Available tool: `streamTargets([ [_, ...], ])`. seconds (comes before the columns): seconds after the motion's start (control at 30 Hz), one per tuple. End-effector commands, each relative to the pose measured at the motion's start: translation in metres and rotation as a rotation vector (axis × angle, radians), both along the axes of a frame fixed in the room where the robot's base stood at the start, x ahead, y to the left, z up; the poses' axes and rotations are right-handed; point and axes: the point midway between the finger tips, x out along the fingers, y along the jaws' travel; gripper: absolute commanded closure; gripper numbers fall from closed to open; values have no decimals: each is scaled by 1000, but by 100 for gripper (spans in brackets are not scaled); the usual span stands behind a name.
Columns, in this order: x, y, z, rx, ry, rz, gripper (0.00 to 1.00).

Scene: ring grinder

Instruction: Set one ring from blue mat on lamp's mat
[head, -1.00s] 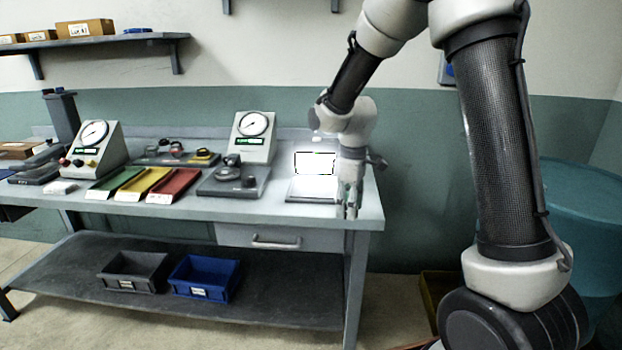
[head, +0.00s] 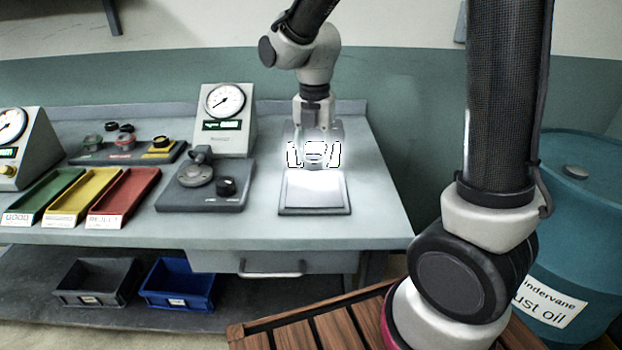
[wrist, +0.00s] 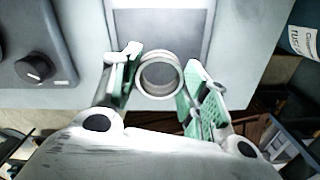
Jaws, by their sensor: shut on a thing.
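My gripper (wrist: 160,82) is shut on a metal ring (wrist: 160,92), seen in the wrist view with its round opening facing the camera. The green-padded fingers stand on either side of it. In the head view the mat (head: 315,208) lies at the right of the bench, before the glowing lamp (head: 306,155). I cannot make out a blue mat.
A grey fixture with a black knob (head: 228,187) stands left of the mat, with a dial gauge (head: 225,115) behind it. Green, yellow and red trays (head: 125,190) lie further left. The bench (head: 375,205) is bare right of the mat.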

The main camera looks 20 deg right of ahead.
Motion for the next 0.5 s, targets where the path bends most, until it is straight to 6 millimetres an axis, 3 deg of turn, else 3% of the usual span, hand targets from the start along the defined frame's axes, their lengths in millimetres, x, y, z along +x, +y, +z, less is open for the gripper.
streamTargets([
  [0.1, -1, 0, -22, -1, 3, -1, 82],
  [0.5, 0, 0, -69, 0, 0, -3, 82],
])
